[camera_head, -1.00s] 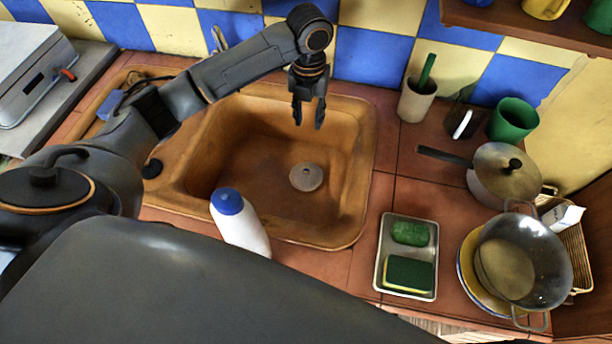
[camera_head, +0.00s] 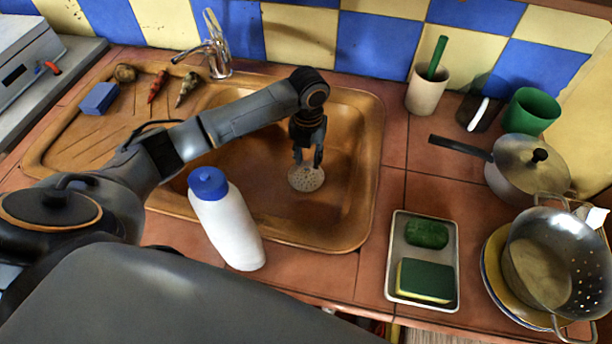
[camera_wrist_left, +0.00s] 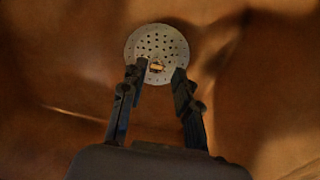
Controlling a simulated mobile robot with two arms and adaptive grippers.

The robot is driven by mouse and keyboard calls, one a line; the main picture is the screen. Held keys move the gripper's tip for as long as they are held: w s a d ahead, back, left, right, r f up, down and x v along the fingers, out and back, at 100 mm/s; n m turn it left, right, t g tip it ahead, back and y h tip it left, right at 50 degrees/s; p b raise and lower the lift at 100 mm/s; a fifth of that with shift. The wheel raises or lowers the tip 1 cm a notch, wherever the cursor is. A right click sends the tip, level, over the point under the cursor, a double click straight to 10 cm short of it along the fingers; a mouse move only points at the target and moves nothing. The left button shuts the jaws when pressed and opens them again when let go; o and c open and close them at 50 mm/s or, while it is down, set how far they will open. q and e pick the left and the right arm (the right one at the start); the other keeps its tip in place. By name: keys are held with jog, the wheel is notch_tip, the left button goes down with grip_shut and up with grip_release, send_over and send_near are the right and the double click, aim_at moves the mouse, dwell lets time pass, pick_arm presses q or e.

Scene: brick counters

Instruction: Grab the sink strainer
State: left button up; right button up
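The sink strainer (camera_head: 306,179) is a round, pale metal disc with many small holes, lying in the brown sink basin (camera_head: 362,170). In the left wrist view the strainer (camera_wrist_left: 170,42) shows a small knob at its centre. My left gripper (camera_head: 308,162) points down into the basin, just over the strainer. In the left wrist view its two fingers (camera_wrist_left: 161,72) are apart, with the knob between the tips and a gap visible. I cannot tell whether the fingertips touch the disc. My right gripper is not in view.
A white bottle with a blue cap (camera_head: 228,222) stands at the sink's front edge. A faucet (camera_head: 218,58) is behind. A tray (camera_head: 394,270) with sponges, a lidded pot (camera_head: 515,170) and a colander (camera_head: 548,262) occupy the right counter.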

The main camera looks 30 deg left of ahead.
aim_at(306, 170)
pick_arm(q)
jog(key=f, duration=0.5)
jog(key=shift+s+f, duration=0.3)
jog(key=shift+s, duration=0.1)
jog(key=shift+c, duration=0.4)
grip_shut()
